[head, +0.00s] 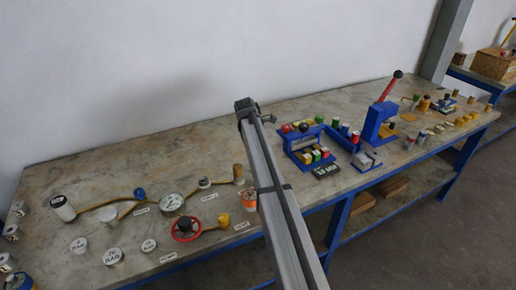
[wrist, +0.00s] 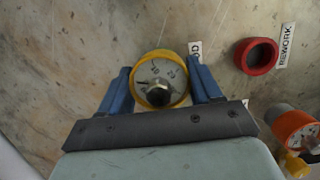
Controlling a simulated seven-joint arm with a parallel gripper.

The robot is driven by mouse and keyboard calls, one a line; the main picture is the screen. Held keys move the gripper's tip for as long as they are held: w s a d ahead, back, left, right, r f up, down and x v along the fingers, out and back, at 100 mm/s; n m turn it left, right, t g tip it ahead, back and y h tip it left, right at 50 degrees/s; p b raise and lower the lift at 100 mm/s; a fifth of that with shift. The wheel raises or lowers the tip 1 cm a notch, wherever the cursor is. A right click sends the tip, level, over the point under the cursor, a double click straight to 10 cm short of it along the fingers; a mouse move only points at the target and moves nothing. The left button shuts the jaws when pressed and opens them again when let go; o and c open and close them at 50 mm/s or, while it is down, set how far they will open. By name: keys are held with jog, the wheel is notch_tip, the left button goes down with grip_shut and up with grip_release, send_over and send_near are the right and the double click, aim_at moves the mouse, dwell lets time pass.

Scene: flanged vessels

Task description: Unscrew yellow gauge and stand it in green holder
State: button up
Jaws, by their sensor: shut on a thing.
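The yellow gauge (wrist: 148,72) is between the two blue fingers of my gripper (wrist: 160,72) in the wrist view. Its round dial with a yellow rim faces the camera, and a dark brassy fitting covers the lower middle of the dial. My gripper is shut on it. A partly covered label (wrist: 195,48) ending in "OD" shows just beyond the gauge, and the surface under the gauge is hidden. I cannot tell the gauge's height above the bench. In the head view I cannot make out my gripper or this gauge; my arm crosses the middle.
A red ring-shaped holder (wrist: 258,56) labelled REWORK stands to the right. An orange-rimmed gauge (wrist: 296,128) is at lower right. In the head view, a pipe assembly with a white gauge (head: 172,202) and red handwheel (head: 186,228) lies left; a blue press (head: 378,122) stands right.

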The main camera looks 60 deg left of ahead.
jog(key=shift+x, duration=0.8)
jog(key=o, duration=1.2)
jog(key=shift+s, duration=0.2)
jog(key=shift+o, duration=0.2)
jog(key=v, duration=1.3)
jog(key=shift+r, duration=0.35)
jog(key=shift+s, duration=0.1)
